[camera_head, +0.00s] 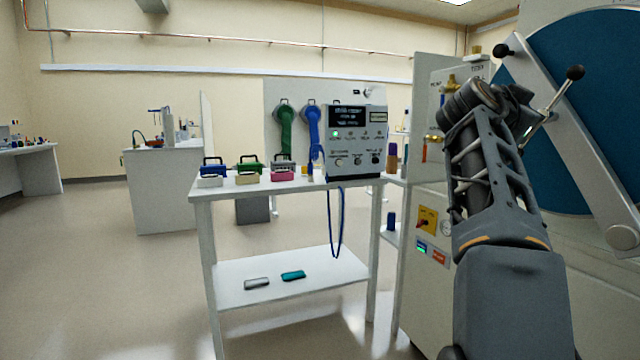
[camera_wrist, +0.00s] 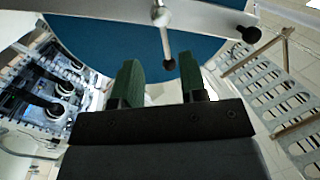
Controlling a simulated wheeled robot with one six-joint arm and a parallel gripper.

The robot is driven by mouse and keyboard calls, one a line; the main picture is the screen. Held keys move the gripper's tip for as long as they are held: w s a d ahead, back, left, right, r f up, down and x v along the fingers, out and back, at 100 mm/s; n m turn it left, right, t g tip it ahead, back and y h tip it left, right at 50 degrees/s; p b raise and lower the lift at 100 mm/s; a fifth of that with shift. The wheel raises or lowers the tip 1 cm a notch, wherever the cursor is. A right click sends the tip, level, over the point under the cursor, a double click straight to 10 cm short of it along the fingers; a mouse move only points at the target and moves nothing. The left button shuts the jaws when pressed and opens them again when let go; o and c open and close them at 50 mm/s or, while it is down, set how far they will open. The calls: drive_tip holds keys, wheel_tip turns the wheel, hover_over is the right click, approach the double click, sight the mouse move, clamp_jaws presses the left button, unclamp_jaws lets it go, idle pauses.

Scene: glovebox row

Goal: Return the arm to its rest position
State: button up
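My arm (camera_head: 490,190) rises at the right of the head view, bent at its upper end, in front of the glovebox. Its gripper cannot be made out in the head view. In the wrist view my gripper (camera_wrist: 158,80) has its two green fingers apart, with nothing visible held between them. A black knob on a metal lever (camera_wrist: 165,35) shows just beyond and between the fingertips; I cannot tell the gap. Behind it is the large blue round door (camera_wrist: 110,45), also in the head view (camera_head: 590,90).
The door's pale bar (camera_head: 575,130) and black-knobbed handle lie close to my arm. A white table (camera_head: 260,188) with a control box (camera_head: 355,140), small coloured cases and a hanging blue cable stands left of the arm. The floor at the left is open.

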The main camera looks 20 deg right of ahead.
drive_tip(key=w+a+f+n+t+y+p, duration=0.2)
drive_tip(key=w+a+n+y+p, duration=0.3)
drive_tip(key=a+p, duration=0.4)
drive_tip(key=w+a+f+n+t+y+p, duration=0.15)
drive_tip(key=w+a+n+y+p, duration=0.45)
drive_tip(key=p, duration=0.6)
drive_tip(key=s+a+f+n+g+y+p, duration=0.2)
drive_tip(key=s+a+f+n+y+p, duration=0.1)
drive_tip(key=s+a+p, duration=0.4)
drive_tip(key=s+a+f+n+g+y+p, duration=0.2)
drive_tip(key=s+a+f+n+p, duration=0.3)
drive_tip(key=a+p, duration=0.5)
drive_tip(key=s+a+n+y, duration=0.1)
drive_tip(key=s+a+n, duration=0.1)
drive_tip(key=a, duration=0.2)
drive_tip(key=shift+s+a+f+n+y, duration=0.15)
drive_tip(key=shift+s+n+y, duration=0.15)
drive_tip(key=shift+y, duration=0.1)
